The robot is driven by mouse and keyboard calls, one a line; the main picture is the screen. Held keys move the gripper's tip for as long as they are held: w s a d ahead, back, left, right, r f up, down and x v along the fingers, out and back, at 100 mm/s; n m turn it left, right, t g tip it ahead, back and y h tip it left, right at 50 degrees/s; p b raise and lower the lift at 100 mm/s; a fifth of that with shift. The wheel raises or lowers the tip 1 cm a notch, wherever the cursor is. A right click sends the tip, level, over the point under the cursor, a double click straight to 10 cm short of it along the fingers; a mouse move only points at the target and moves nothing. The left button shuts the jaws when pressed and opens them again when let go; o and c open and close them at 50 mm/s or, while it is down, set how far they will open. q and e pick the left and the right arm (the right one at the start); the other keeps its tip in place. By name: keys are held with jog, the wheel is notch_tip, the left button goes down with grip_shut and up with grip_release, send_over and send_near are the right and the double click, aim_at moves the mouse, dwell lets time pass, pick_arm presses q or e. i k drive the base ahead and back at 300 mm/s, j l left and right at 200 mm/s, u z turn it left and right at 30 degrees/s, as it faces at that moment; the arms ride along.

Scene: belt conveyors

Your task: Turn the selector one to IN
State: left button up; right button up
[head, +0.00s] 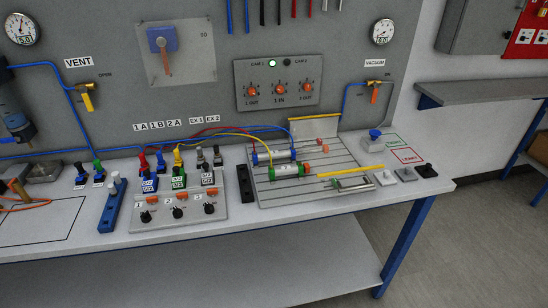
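A grey wall panel (308,80) carries three orange knobs in a row. Its left knob (251,91) has a label that seems to read "1 OUT". The middle knob (279,89) has a label ending in "IN", and the right knob (307,86) one ending in "OUT". On the bench, a light plate (180,226) holds three black selector knobs by the numbers 1, 2 and 3. The black knob by number 1 (146,216) is the leftmost; its pointing direction is too small to tell. Neither of my grippers is in view.
Valves with coloured knobs and thin hoses stand behind the plate. A blue block (113,206) stands to its left, and a black strip (245,184) to its right. A slotted board (325,200) with cylinders lies further right. The front bench edge is clear.

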aim_at(146, 217)
jog(key=u, duration=0.8)
jog(key=k+j+z, duration=0.1)
jog(key=j+z, duration=0.25)
jog(key=j, duration=0.35)
jog(key=i, duration=0.6)
